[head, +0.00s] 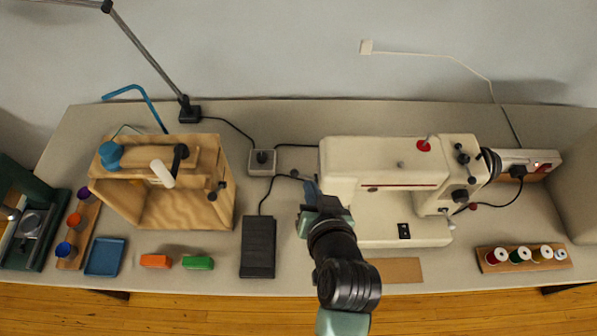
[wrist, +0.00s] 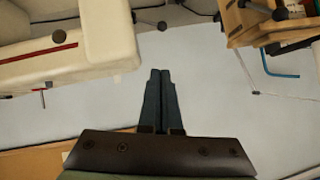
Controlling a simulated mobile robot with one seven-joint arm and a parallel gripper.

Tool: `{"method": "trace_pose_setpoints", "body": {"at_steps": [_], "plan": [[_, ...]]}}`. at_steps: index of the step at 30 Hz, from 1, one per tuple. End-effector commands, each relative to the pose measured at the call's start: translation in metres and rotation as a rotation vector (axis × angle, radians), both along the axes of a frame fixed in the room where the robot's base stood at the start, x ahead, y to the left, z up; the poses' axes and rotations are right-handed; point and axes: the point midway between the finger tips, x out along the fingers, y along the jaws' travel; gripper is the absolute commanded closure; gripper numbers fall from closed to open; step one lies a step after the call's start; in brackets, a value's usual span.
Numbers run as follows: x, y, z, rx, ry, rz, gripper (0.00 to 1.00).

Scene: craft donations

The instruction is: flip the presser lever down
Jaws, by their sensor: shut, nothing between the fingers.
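The cream sewing machine (head: 385,160) stands right of centre in the head view. Its head, with a red stripe, fills the upper left of the wrist view (wrist: 65,70). A thin dark piece with a red part (wrist: 42,97) shows at the machine's edge there; I cannot tell whether it is the presser lever. No presser lever is clear in the head view. My gripper (head: 311,188) is at the left end of the machine head, fingers shut and empty. In the wrist view the fingertips (wrist: 160,72) are together, and a gap shows between them and the machine.
A wooden machine (head: 218,175) stands left, with a black pedal (head: 258,245) between the machines. A power box (head: 261,160) and cables lie behind. A spool rack (head: 525,257) is at front right. A brown board (head: 395,270) lies before the sewing machine.

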Motion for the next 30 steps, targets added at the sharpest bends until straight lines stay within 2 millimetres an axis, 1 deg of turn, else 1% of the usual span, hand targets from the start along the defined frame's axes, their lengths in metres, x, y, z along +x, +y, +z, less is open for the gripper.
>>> {"method": "trace_pose_setpoints", "body": {"at_steps": [5, 19, 21, 24, 30], "plan": [[0.020, 0.004, -0.010, -0.001, 0.000, 0.002, 1.00], [0.080, 0.015, -0.050, 0.000, 0.001, 0.002, 1.00], [0.081, 0.018, -0.061, 0.000, 0.003, 0.002, 1.00], [0.083, 0.021, -0.073, 0.001, 0.003, 0.002, 1.00], [0.086, 0.025, -0.086, -0.001, 0.000, 0.002, 1.00]]}}
